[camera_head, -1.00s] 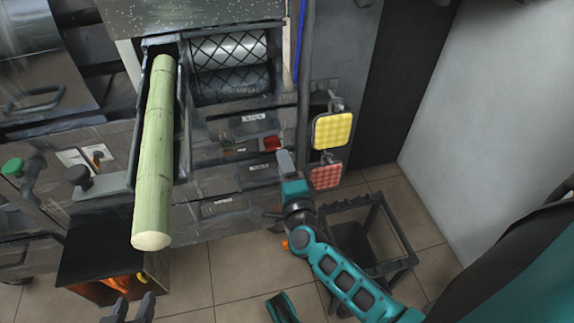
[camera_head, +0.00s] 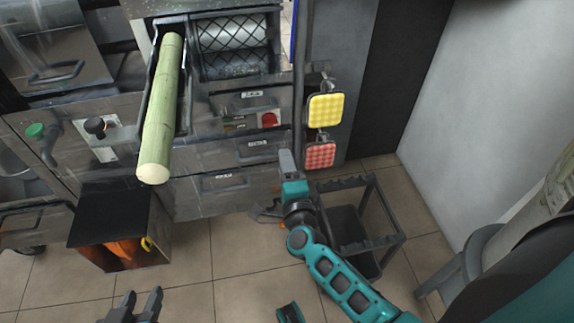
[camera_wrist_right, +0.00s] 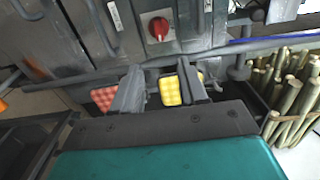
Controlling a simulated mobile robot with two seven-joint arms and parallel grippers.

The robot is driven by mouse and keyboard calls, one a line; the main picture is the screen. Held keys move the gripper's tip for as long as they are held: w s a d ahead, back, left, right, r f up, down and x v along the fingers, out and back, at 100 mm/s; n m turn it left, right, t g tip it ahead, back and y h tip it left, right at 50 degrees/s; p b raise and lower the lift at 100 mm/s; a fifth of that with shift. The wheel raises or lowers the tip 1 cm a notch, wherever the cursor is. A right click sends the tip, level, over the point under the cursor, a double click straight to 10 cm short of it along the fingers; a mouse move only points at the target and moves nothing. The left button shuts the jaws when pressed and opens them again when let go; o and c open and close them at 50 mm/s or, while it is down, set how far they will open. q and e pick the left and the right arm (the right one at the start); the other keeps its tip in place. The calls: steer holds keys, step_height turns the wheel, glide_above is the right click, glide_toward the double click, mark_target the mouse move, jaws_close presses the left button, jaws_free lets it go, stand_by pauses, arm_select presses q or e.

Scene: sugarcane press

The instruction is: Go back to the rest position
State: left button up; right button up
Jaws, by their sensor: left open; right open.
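My left gripper (camera_head: 137,306) is at the bottom edge of the head view, fingers apart and empty, over the floor in front of the press. My right gripper (camera_head: 287,167) is in front of the press drawers, near the red and yellow pads, with its arm coming in from the lower right. In the right wrist view its two fingers (camera_wrist_right: 158,92) are apart with nothing held between them. A sugarcane stalk (camera_head: 162,115) lies in the feed trough of the press, its cut end sticking out toward me.
The press (camera_head: 230,190) has rollers behind a mesh and a red knob (camera_head: 269,120). A yellow pad (camera_head: 325,109) and a red pad (camera_head: 320,155) hang at its side. A black open-frame stand (camera_head: 385,215) and a dark box (camera_head: 108,230) stand on the floor.

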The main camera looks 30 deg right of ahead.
arm_select(q)
steer(key=shift+w, duration=0.1)
arm_select(e)
steer(key=s+a+f+n+g+y, duration=0.1)
steer(key=s+a+n+g+y, duration=0.25)
steer(key=s+n, duration=0.65)
steer(key=s+a+f+n+g+y, duration=0.1)
steer(key=s+a+n+g+y, duration=0.4)
steer(key=n, duration=0.9)
arm_select(q)
steer(key=s+a+r+p, duration=0.1)
steer(key=a+r+p, duration=0.2)
steer(key=r+p, duration=0.8)
steer(key=p, duration=0.5)
steer(key=shift+s+r+y, duration=0.2)
steer(key=shift+r+y, duration=0.15)
steer(key=shift+y, duration=0.05)
arm_select(e)
steer(key=s+d+r+t+h, duration=0.1)
steer(key=d+r, duration=0.4)
steer(key=r, duration=0.6)
steer(key=shift+s+r+t+h, duration=0.15)
steer(key=shift+s+t+h, duration=0.1)
steer(key=shift+t+h, duration=0.25)
arm_select(q)
steer(key=shift+s+f, duration=0.1)
arm_select(e)
steer(key=shift+d, duration=0.15)
